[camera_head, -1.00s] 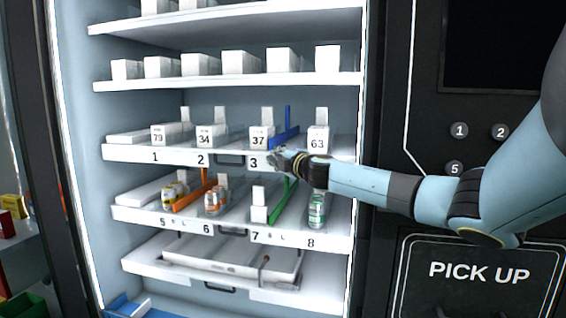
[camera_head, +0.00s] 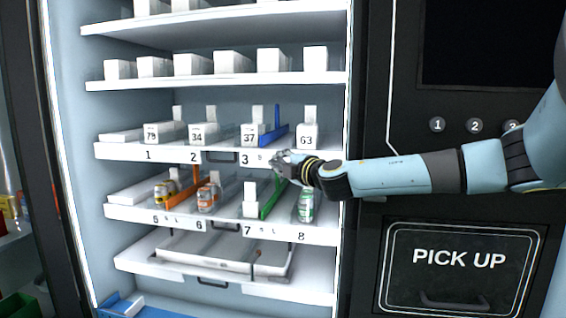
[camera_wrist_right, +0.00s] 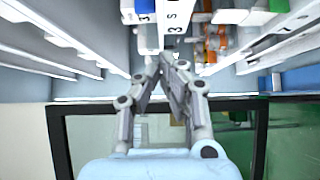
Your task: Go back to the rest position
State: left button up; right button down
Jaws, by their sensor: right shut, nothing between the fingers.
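My right gripper (camera_head: 284,162) is in front of the vending machine's numbered shelf (camera_head: 130,152), near the labels 3 and 4 and just above the can row. In the right wrist view its two fingers (camera_wrist_right: 166,62) meet at the tips with nothing between them. It covers the part of the shelf edge by label 4. My left gripper is not in view.
A green can (camera_head: 305,206) and orange cans (camera_head: 208,196) stand on the lower shelf. Blue (camera_head: 270,138) and green (camera_head: 271,200) dividers stand close to the gripper. The black panel with the PICK UP flap (camera_head: 460,285) lies right, below my arm.

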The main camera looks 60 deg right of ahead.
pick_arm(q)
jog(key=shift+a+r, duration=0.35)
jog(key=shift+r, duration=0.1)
pick_arm(e)
jog(key=shift+v, duration=0.9)
jog(key=shift+a, duration=0.1)
